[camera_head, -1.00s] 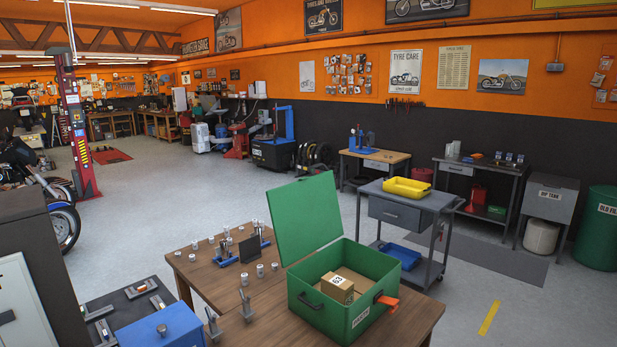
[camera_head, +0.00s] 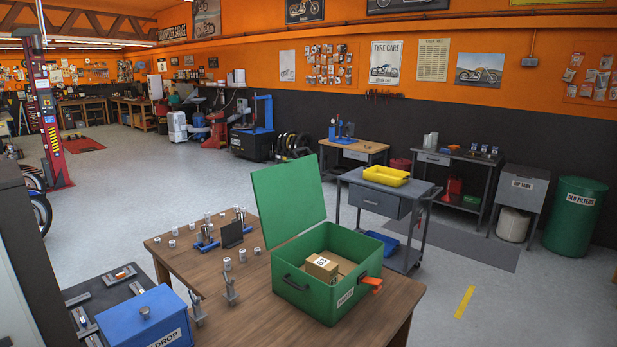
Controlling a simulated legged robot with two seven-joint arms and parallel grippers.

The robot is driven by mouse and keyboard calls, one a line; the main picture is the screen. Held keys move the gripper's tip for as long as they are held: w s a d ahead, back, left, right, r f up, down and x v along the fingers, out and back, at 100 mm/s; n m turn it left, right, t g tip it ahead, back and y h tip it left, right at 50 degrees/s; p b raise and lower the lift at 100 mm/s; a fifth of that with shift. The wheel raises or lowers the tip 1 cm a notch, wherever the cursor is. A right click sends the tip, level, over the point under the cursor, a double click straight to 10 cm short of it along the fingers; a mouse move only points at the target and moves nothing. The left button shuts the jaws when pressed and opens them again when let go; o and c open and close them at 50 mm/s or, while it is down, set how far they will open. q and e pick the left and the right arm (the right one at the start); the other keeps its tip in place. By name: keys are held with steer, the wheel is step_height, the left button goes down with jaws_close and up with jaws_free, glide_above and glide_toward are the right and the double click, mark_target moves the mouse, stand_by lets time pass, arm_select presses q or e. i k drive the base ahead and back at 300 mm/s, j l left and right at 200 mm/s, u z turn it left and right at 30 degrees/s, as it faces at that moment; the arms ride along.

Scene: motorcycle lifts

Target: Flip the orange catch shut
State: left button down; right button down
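The orange catch (camera_head: 372,283) sticks outward from the upper right wall of a green metal box (camera_head: 350,305). The box stands on the wooden table, its green lid (camera_head: 288,208) swung up and open at the left. A cardboard carton (camera_head: 322,267) with a white label lies inside the box. A dark handle (camera_head: 295,283) is on the box's left front wall, and a white label is near the front corner. Neither of my grippers shows in the view.
The wooden table (camera_head: 262,308) also bears several small metal cylinders and upright metal clamps left of the box. A blue box (camera_head: 150,325) stands at the front left. A grey cart (camera_head: 410,205) with a yellow tray (camera_head: 386,175) stands behind right.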

mark_target(369, 280)
steer(key=i+l+z, duration=0.4)
steer(key=l, duration=0.4)
steer(key=i+l+z, duration=0.4)
steer(key=i+l, duration=0.25)
steer(key=i+l+z, duration=0.4)
steer(key=i, duration=0.25)
steer(key=i+l+u, duration=0.1)
steer(key=i, duration=0.35)
steer(key=i+l, duration=0.1)
steer(key=i, duration=0.4)
steer(key=i+l+u, duration=0.15)
steer(key=i, duration=0.3)
steer(key=i+l, duration=0.15)
steer(key=i, duration=0.35)
steer(key=i+j+u, duration=0.15)
steer(key=u, duration=0.35)
steer(key=i+u, duration=0.25)
steer(key=u, duration=0.2)
steer(key=i+u, duration=0.25)
steer(key=u, duration=0.25)
steer(key=i+l+u, duration=0.15)
steer(key=u, duration=0.35)
steer(key=i+l+u, duration=0.2)
steer(key=u, duration=0.3)
